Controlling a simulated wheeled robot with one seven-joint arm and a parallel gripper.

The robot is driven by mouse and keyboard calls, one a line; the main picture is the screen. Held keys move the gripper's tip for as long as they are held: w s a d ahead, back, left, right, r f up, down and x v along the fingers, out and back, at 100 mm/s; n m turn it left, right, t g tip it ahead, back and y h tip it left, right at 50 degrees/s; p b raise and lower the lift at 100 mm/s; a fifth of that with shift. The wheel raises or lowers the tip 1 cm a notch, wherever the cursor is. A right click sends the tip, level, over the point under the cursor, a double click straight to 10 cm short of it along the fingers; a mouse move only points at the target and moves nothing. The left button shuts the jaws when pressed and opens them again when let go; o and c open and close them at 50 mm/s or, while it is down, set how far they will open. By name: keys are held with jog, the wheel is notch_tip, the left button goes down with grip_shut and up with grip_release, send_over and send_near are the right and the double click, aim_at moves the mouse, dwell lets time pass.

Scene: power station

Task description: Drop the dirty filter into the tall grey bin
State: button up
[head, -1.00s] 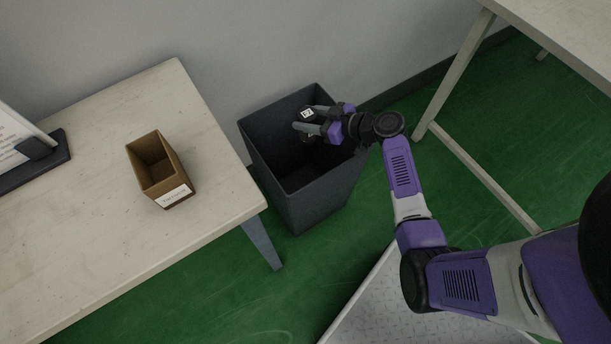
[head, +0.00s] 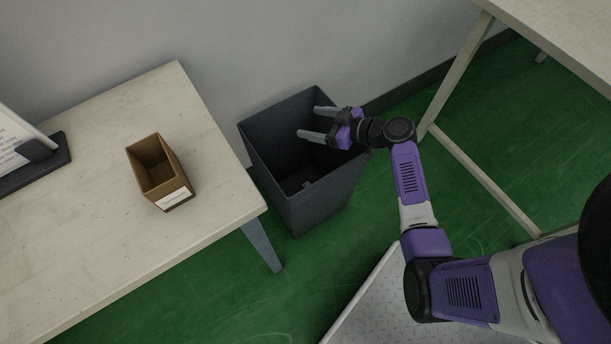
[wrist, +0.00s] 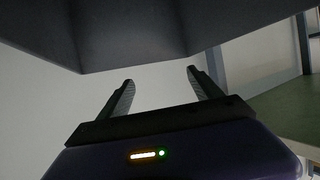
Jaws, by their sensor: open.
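The tall grey bin (head: 318,200) stands on the green floor between the two tables, against the wall. My gripper (head: 311,123) is over the bin's open mouth, its fingers spread apart and empty. The dirty filter (head: 306,184) appears to be the small dark object with a light mark deep inside the bin; most of it is lost in shadow. In the wrist view my gripper's two fingers (wrist: 160,80) are apart with nothing between them, and the bin's dark wall (wrist: 130,35) fills the top of the picture.
A pale table (head: 90,240) at left holds an open brown box (head: 172,188) with a white label and a sign in a dark stand (head: 40,155). Another pale table (head: 570,35) is at upper right. Green floor is free between the bin and the right table.

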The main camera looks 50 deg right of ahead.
jog(key=v, duration=0.5)
jog(key=shift+s+r, duration=0.1)
dwell(0.4)
